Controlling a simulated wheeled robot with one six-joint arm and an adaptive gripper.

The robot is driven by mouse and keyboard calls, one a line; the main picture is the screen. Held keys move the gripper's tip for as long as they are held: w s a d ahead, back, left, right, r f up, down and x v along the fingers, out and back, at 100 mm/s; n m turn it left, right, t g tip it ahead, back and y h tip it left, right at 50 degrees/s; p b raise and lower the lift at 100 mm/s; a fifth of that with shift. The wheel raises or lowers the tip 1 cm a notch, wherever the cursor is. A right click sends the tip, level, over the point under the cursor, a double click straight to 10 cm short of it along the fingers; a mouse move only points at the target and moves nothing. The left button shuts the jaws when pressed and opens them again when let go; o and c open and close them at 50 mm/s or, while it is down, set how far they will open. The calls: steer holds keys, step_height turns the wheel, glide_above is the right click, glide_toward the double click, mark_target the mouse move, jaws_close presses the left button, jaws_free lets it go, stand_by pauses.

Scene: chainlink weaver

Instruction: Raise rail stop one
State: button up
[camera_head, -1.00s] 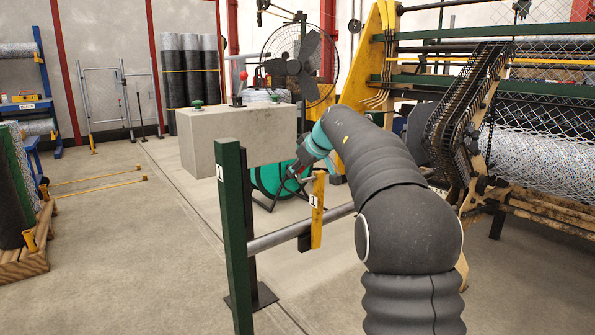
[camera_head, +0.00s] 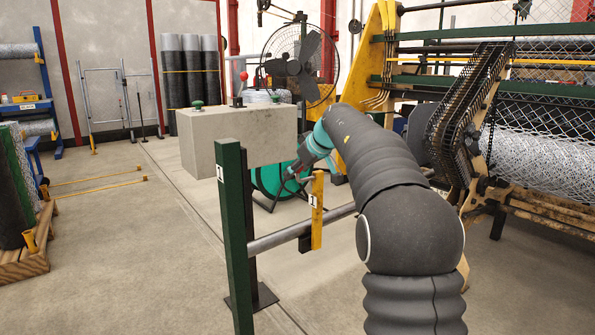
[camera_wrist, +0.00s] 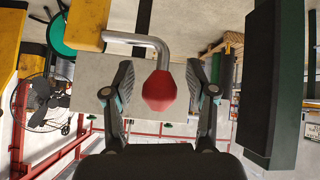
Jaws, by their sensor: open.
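Rail stop one is a yellow upright plate (camera_head: 317,210) marked "1", on the grey horizontal rail (camera_head: 280,240). In the wrist view, the yellow stop (camera_wrist: 87,24) is at the top, with a bent metal handle (camera_wrist: 140,40) ending in a red knob (camera_wrist: 159,92). My gripper (camera_head: 291,174) is just left of the top of the stop in the head view. In the wrist view, my gripper (camera_wrist: 162,78) is open, with one finger on each side of the red knob and gaps showing on both sides. The knob is hard to make out in the head view.
A dark green post (camera_head: 231,230) marked "1" stands left of the stop; it looms close on the right of the wrist view (camera_wrist: 273,85). A concrete block (camera_head: 240,135) and a green reel (camera_head: 270,180) stand behind. The weaving machine (camera_head: 470,120) is right. The left floor is mostly clear.

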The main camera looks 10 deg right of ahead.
steer(key=v, duration=1.1)
steer(key=shift+s+r, duration=0.15)
steer(key=shift+r, duration=0.05)
steer(key=shift+d, duration=0.1)
